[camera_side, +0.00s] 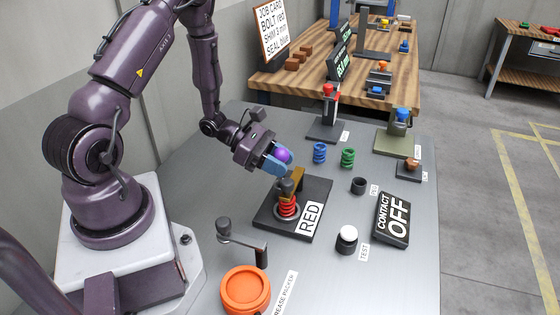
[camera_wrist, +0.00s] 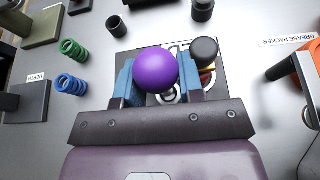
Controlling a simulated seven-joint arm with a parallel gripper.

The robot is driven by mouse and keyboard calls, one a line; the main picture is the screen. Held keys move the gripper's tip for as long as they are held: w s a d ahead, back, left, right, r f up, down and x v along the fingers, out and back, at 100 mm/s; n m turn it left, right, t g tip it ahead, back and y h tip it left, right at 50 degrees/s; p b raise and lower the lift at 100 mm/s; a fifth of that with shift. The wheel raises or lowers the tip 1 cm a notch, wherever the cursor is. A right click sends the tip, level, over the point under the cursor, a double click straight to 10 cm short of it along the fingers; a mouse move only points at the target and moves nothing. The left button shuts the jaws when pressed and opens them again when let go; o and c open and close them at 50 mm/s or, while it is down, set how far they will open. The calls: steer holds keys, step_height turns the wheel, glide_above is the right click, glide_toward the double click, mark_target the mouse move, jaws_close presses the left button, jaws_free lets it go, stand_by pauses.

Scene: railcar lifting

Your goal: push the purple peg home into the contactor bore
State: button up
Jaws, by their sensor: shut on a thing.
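The purple peg (camera_side: 282,155) shows as a round purple knob between the blue fingers of my gripper (camera_side: 275,163). In the wrist view the purple knob (camera_wrist: 156,69) sits between the two fingertips of my gripper (camera_wrist: 157,85), which is shut on it. The peg's lower part is hidden by the knob and fingers. My gripper is beside and above the brass bracket on the black RED base (camera_side: 265,212).
A red spring (camera_side: 287,206) and a dark knob (camera_side: 287,186) stand on the RED base. A small black cup (camera_side: 359,186), a white-topped TEST button (camera_side: 347,237), blue (camera_side: 320,152) and green (camera_side: 348,158) springs lie to the right. An orange grease packer (camera_side: 245,290) stands in front.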

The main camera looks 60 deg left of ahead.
steer(key=shift+f, duration=1.7)
steer(key=shift+r, duration=1.4)
steer(key=shift+f, duration=1.35)
stand_by(0.5)
steer(key=o, duration=0.9)
steer(key=shift+o, duration=0.7)
steer(key=shift+d, duration=0.1)
steer(key=shift+s+f, duration=0.1)
